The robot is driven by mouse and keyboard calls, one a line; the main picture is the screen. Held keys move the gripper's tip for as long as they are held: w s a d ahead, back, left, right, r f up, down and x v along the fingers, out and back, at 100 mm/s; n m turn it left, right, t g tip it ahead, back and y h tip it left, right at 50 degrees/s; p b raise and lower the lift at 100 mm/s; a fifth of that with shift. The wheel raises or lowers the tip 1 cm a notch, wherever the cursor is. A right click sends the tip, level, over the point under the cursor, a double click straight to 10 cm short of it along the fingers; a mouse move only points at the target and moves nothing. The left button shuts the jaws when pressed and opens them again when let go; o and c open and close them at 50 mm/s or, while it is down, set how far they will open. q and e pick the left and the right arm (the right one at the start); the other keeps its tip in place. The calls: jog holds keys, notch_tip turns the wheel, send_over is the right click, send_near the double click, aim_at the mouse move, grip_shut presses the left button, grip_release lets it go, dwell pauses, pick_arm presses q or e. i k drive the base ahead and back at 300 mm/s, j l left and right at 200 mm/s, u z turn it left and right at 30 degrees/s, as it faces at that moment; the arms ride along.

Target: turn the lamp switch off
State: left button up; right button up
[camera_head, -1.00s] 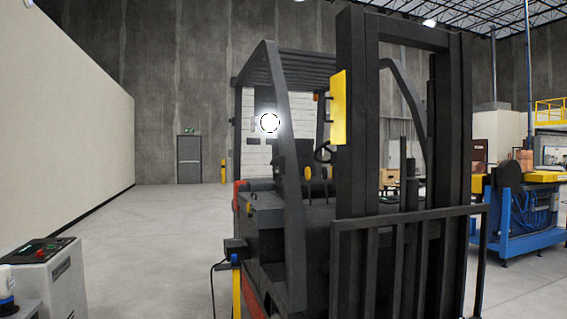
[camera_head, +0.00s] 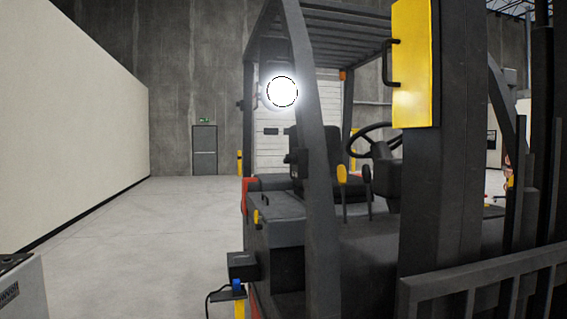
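A round white lamp (camera_head: 282,91) glows brightly on the left side of the forklift's cab frame. A small dark box (camera_head: 243,265) with a blue part (camera_head: 238,285) beneath it and a black cable stands low beside the forklift, on top of a yellow post (camera_head: 240,309). I cannot tell whether this box is the lamp's switch. Neither of my grippers shows in the head view.
The dark forklift (camera_head: 380,250) fills the right half, with its yellow panel (camera_head: 414,64) and steering wheel (camera_head: 372,137). A grey machine corner (camera_head: 24,290) stands at the lower left. Open floor (camera_head: 150,240) lies between it and the forklift, reaching back to a grey door (camera_head: 205,150).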

aim_at(292, 158)
jog(key=i+j, duration=0.15)
jog(key=j, duration=0.15)
jog(key=i+j, duration=0.15)
jog(key=j, duration=0.15)
jog(key=i+j+z, duration=0.1)
jog(key=j, duration=0.25)
jog(key=i+j, duration=0.2)
jog(key=j, duration=0.1)
